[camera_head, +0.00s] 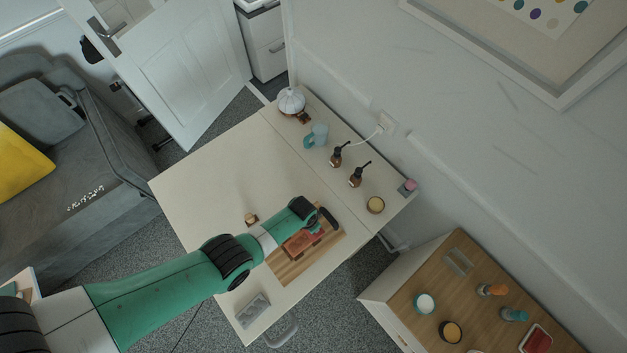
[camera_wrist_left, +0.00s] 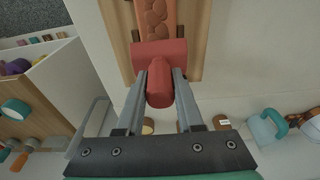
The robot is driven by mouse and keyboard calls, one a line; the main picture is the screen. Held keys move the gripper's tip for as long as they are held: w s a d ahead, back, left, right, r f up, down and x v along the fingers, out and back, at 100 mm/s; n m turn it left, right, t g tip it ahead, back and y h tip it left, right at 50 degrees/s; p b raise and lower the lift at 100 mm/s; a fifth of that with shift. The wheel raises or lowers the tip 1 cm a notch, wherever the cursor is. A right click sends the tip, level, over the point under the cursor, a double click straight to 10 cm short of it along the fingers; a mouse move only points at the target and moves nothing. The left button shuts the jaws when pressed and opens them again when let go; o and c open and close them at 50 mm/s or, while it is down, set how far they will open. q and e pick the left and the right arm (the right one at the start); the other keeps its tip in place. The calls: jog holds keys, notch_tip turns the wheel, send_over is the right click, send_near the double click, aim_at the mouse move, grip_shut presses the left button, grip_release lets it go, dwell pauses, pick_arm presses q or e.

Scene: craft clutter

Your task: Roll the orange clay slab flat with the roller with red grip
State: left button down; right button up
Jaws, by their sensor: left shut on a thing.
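The orange clay slab (camera_head: 298,243) lies on a wooden board (camera_head: 287,271) on the pale table. In the left wrist view the slab (camera_wrist_left: 155,16) has a bumpy top and runs out of the top edge. My left gripper (camera_wrist_left: 161,84) is shut on the red grip of the roller (camera_wrist_left: 160,54). The roller's red cylinder lies across the board at the near end of the slab, close against it; I cannot tell if it presses on the clay. In the head view my left wrist partly covers the roller and board. My right gripper is not in view.
Two brown bottles (camera_head: 336,159), a blue mug (camera_head: 317,135), a white-topped item (camera_head: 291,101) and a round tin (camera_head: 375,205) stand along the back of the table. A small jar (camera_head: 251,219) and a grey tray (camera_head: 252,311) are nearer. The table's left part is clear.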

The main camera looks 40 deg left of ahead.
pick_arm(q)
jog(key=shift+s+r+p, duration=0.15)
jog(key=shift+s+p, duration=0.15)
jog(key=shift+p, duration=0.1)
jog(key=shift+s+a+p, duration=0.2)
jog(key=shift+s+p, duration=0.45)
jog(key=shift+s, duration=0.3)
jog(key=shift+f, duration=0.2)
jog(key=s, duration=0.1)
jog(key=s+p, duration=0.2)
jog(key=shift+a, duration=0.25)
